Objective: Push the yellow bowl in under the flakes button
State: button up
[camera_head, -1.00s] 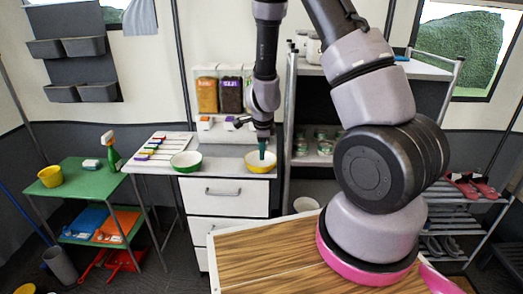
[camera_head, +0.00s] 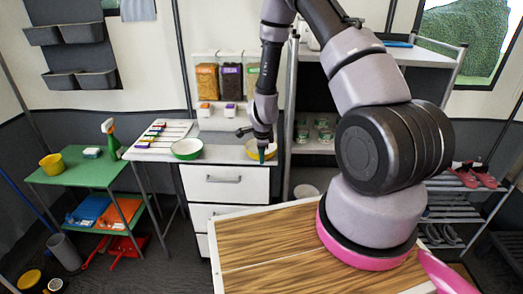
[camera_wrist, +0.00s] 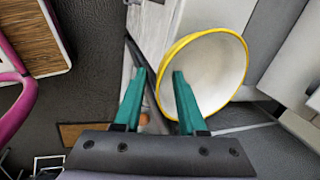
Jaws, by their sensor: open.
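The yellow bowl (camera_head: 252,151) stands upright at the right end of the white counter, partly hidden behind my gripper (camera_head: 262,154). In the wrist view the bowl (camera_wrist: 222,70) shows its white inside and yellow rim. My gripper (camera_wrist: 160,76) is open with teal fingers. One finger overlaps the bowl's near side in the picture and the other lies outside its rim; contact cannot be told. The cereal dispensers (camera_head: 207,82) stand at the back of the counter. An orange button (camera_head: 205,106) and a purple one (camera_head: 229,107) show; my arm partly hides the right end. The labels are too small to read.
A green-rimmed bowl (camera_head: 187,150) stands left of the yellow one. Several coloured-handled utensils (camera_head: 155,134) lie at the counter's left. A metal shelf with jars (camera_head: 325,135) stands close on the right. A wooden tabletop (camera_head: 270,245) is in front.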

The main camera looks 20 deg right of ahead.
jog(key=shift+f, duration=0.15)
grip_shut()
dwell(1.4)
